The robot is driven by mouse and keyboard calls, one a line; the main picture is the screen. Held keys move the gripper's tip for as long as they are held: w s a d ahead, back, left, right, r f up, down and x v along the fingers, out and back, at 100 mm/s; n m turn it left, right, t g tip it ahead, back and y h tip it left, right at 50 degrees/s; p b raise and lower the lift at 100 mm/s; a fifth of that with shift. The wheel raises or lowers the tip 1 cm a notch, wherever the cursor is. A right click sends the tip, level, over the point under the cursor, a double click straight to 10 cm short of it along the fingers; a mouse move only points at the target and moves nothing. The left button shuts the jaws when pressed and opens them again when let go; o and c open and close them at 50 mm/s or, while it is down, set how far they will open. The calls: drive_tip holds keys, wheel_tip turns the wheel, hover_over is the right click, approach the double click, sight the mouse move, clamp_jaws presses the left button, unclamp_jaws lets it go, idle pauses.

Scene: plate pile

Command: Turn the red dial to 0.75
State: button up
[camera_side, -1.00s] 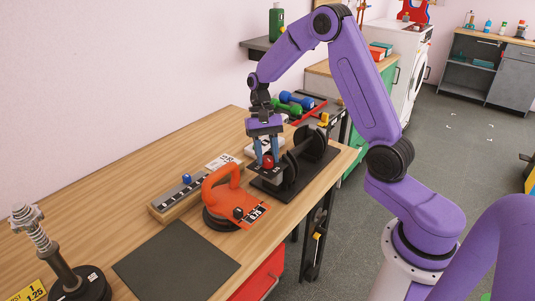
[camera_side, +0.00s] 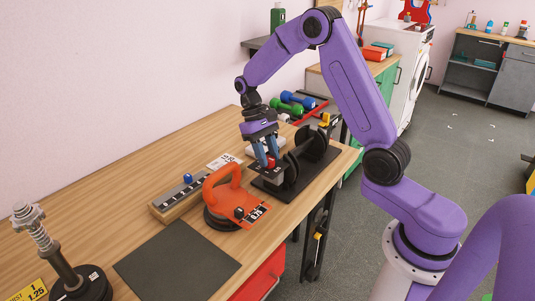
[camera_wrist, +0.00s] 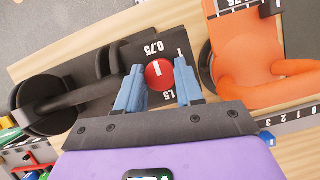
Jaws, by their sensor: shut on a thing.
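The red dial (camera_wrist: 159,75) is a round knob on a dark panel (camera_wrist: 138,49) at the end of the black dumbbell stand. White marks 0.75, 1 and 1.5 show around it in the wrist view. A short white line on the dial points up toward the 0.75 side; whether it is exactly on the mark I cannot tell. My gripper (camera_wrist: 160,83) has its blue fingers on either side of the dial and is shut on it. In the side view my gripper (camera_side: 267,163) is tilted over the dial (camera_side: 271,163), which the fingers partly hide.
An orange-handled device (camera_side: 222,187) with its own scale stands close beside the dial. A wooden slider block (camera_side: 177,200) with a blue knob lies left of it. A dark mat (camera_side: 178,262) and a spring post (camera_side: 38,240) are nearer. Dumbbells (camera_side: 293,100) lie behind.

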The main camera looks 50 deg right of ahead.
drive_tip(key=o, duration=1)
drive_tip(key=shift+o, duration=0.2)
drive_tip(key=v, duration=1.7)
drive_tip(key=shift+r, duration=0.2)
